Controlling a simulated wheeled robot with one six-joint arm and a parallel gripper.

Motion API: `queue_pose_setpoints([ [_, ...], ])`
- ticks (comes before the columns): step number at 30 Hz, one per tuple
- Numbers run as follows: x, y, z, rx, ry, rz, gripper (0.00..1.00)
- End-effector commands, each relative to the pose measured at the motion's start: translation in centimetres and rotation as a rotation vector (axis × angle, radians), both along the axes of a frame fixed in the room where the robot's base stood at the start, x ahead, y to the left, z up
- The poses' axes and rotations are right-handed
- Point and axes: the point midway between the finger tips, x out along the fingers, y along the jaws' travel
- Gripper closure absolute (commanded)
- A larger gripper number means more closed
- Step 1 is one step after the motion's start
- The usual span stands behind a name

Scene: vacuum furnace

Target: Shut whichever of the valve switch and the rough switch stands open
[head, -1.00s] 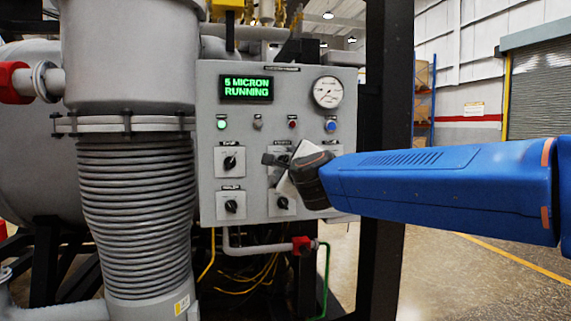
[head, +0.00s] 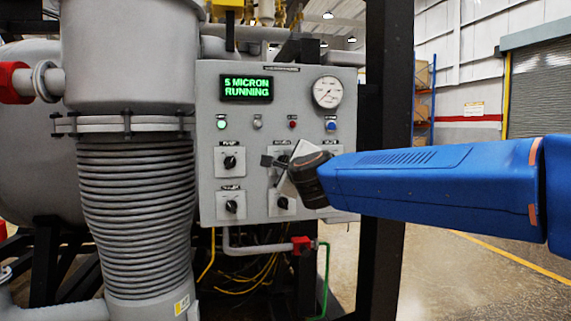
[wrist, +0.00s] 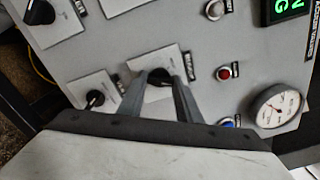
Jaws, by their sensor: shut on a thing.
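The grey control panel (head: 262,118) carries black rotary knobs on white plates; their labels are too small to read, so I cannot tell which are the valve and rough switches. My gripper (wrist: 167,84) is shut on the upper middle switch knob (wrist: 158,74), one finger on each side. In the head view my gripper (head: 273,161) partly hides this knob. The upper left knob (head: 230,162) and lower left knob (head: 231,206) are free. The lower middle knob (head: 282,203) is just below my gripper and also shows in the wrist view (wrist: 95,98).
A green display (head: 247,88) reads "5 MICRON RUNNING". A round gauge (head: 327,92) and several small buttons sit above the knobs. A ribbed grey column (head: 135,215) stands left of the panel, and a black post (head: 385,150) stands right. Open floor lies at the right.

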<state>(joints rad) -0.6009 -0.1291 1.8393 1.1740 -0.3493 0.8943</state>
Motion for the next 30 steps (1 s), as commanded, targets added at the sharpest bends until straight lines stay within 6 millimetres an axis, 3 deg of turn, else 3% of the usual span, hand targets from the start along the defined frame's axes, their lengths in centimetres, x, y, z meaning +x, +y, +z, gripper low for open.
queue_pose_setpoints([
  [30, -0.02, 0.04, -0.16, -0.797, -0.227, 0.002, 0.91],
])
